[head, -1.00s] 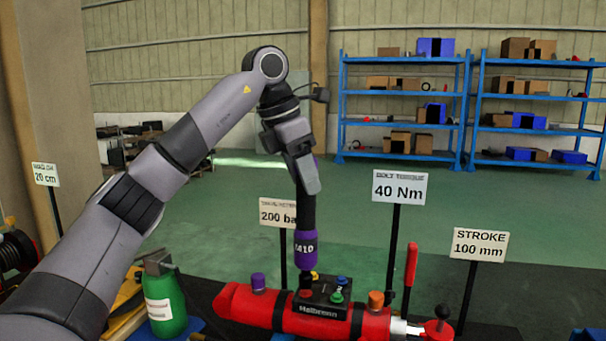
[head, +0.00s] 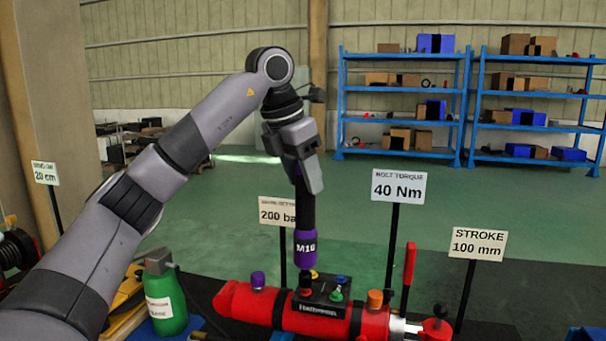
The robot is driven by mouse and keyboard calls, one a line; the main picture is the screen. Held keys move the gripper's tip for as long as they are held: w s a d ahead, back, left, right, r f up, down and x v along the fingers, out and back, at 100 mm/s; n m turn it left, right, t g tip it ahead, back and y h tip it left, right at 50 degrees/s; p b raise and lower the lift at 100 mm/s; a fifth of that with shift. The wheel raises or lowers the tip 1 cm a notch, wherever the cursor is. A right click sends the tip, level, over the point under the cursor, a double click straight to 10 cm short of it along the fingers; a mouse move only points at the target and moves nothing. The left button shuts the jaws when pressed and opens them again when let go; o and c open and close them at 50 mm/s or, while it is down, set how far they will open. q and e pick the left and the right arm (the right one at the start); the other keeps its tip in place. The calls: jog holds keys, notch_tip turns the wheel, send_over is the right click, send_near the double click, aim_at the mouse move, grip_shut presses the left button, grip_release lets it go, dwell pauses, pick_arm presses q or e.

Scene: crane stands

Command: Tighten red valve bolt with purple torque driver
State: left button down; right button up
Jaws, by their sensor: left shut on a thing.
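My left gripper (head: 306,188) is shut on the purple torque driver (head: 304,248), a black shaft with a purple collar marked M10. The driver hangs upright over the black valve block (head: 325,308) on the red cylinder (head: 245,303). Its dark lower end reaches down to the block's left part. Yellow, blue (head: 341,281) and green (head: 336,295) bolts show on the block beside it. A small dark red bit (head: 306,292) shows right under the driver; I cannot tell whether the tip is seated on it. My right gripper is not in view.
Signs on posts stand behind the cylinder, including the 40 Nm sign (head: 398,186). A red lever (head: 409,268) rises at the right. A green bottle (head: 165,303) stands at the left. Blue shelves (head: 400,150) are far back.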

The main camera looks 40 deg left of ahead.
pick_arm(q)
jog(key=shift+f+b, duration=0.35)
jog(key=shift+f, duration=0.4)
dwell(0.8)
jog(key=shift+p, duration=0.6)
dwell(1.7)
jog(key=shift+f, duration=0.3)
dwell(2.4)
jog(key=shift+r, duration=0.15)
jog(key=shift+r, duration=2.5)
